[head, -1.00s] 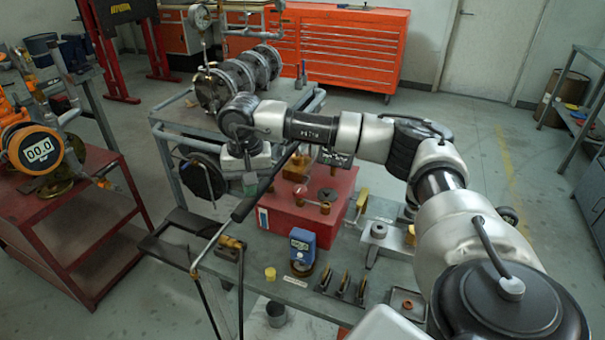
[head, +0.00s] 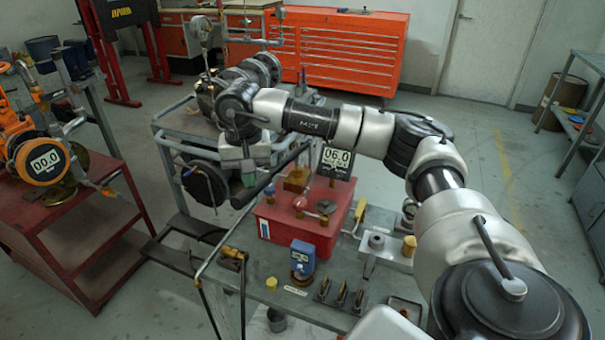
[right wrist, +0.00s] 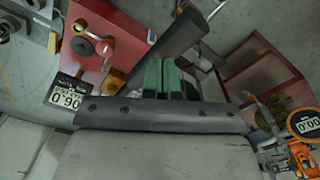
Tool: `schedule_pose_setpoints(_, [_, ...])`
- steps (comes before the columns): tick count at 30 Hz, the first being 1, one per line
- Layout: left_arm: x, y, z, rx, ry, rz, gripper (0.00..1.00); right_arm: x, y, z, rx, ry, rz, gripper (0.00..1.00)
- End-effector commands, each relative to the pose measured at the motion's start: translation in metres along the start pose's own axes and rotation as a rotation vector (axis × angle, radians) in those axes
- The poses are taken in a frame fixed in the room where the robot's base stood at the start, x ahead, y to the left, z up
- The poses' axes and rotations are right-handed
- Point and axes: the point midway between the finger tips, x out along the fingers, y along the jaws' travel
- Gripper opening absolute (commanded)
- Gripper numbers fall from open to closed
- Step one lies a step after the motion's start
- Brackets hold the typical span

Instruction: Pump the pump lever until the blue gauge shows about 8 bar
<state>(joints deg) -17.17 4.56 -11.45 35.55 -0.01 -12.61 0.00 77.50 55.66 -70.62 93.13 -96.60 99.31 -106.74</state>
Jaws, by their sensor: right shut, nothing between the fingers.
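The pump lever (head: 268,178) is a dark bar slanting across the red pump box (head: 318,228), its thick end at the lower left. It also shows in the right wrist view (right wrist: 178,42). My right gripper (head: 248,178) is shut and empty at the lever's thick end. Its green fingertips (right wrist: 163,72) lie close beside the bar; I cannot tell if they touch. A black-framed digital display (head: 337,158) behind the box reads 06.0; it appears inverted in the right wrist view (right wrist: 66,93). I cannot make out blue on it. My left gripper is not in view.
An orange gauge (head: 46,160) on the red cart (head: 60,235) at left reads 00.0. A small blue device (head: 302,258) and several upright clips (head: 342,294) stand at the bench front. A bent pipe (head: 215,252) rises at the bench's left edge.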

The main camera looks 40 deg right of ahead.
Motion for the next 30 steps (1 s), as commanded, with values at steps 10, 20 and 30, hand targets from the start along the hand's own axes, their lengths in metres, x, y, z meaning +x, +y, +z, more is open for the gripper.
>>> schedule_pose_setpoints(10, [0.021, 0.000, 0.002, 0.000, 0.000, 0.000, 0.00, 0.029, 0.000, 0.000, 0.000, 0.000, 0.001, 0.00])
schedule_pose_setpoints(20, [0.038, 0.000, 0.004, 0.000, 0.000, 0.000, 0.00, 0.052, 0.001, 0.000, 0.001, -0.001, 0.002, 0.00])
schedule_pose_setpoints(30, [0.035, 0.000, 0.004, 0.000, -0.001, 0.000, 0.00, 0.049, 0.001, 0.000, 0.001, 0.000, 0.001, 0.00])
